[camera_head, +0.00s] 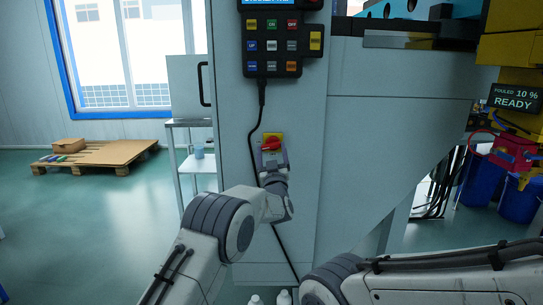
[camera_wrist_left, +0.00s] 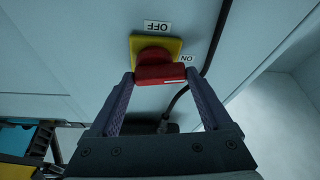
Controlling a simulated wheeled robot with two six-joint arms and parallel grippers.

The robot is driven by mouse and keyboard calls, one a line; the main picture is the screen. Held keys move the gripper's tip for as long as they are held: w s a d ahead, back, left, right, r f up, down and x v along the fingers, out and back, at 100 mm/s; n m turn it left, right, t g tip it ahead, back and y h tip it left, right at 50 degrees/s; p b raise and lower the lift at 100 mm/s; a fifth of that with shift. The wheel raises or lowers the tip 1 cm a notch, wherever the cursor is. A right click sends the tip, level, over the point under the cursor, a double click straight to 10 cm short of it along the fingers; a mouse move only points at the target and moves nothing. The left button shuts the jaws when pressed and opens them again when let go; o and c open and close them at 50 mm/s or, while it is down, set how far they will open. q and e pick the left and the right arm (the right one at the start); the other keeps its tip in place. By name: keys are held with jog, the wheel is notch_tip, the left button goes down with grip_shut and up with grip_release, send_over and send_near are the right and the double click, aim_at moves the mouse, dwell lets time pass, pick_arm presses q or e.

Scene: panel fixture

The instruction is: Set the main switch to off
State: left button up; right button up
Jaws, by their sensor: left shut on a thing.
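The main switch is a red rotary handle (camera_head: 271,143) on a yellow plate (camera_head: 267,136), on the front of the grey cabinet. In the left wrist view, the red handle (camera_wrist_left: 160,74) lies crosswise in front of its yellow plate (camera_wrist_left: 174,46). An OFF label (camera_wrist_left: 157,27) is above the plate there and an ON label (camera_wrist_left: 187,58) at its right, both upside down. The handle's right end is close to the ON label. My left gripper (camera_wrist_left: 159,78) is shut on the handle, one finger at each end. My right gripper is out of view; only its arm shows.
A button pendant (camera_head: 272,40) hangs above the switch, and its black cable (camera_head: 253,150) runs down just left of the plate. A cart (camera_head: 190,165) and a pallet (camera_head: 110,154) stand at left. Yellow machinery (camera_head: 510,60) and blue bins (camera_head: 518,200) are at right.

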pick_arm(q)
jog(key=n+y, duration=0.1)
jog(key=n, duration=0.1)
jog(key=n+b, duration=0.1)
jog(key=n, duration=0.1)
jog(key=shift+d+f+g+y, duration=0.1)
jog(key=shift+d+g+y, duration=0.1)
jog(key=shift+g+y, duration=0.2)
jog(key=n+y, duration=0.1)
jog(key=n, duration=0.1)
jog(key=shift+n+g, duration=0.3)
jog(key=shift+d+n+g+y, duration=0.25)
jog(key=shift+n+y, duration=0.25)
jog(key=shift+n, duration=0.7)
jog(key=n+g+p, duration=0.1)
jog(key=n, duration=0.2)
jog(key=shift+r+y, duration=0.2)
jog(key=shift+y, duration=0.2)
jog(key=n+g+p, duration=0.1)
jog(key=n, duration=0.2)
jog(key=shift+d+r+p, duration=0.1)
jog(key=shift+d+p, duration=0.05)
jog(key=shift+p, duration=0.15)
jog(key=shift+d+n+g+p, duration=0.1)
jog(key=shift+n+g+p, duration=0.9)
jog(key=shift+n, duration=1)
jog(key=o, duration=1.2)
jog(key=shift+c, duration=0.2)
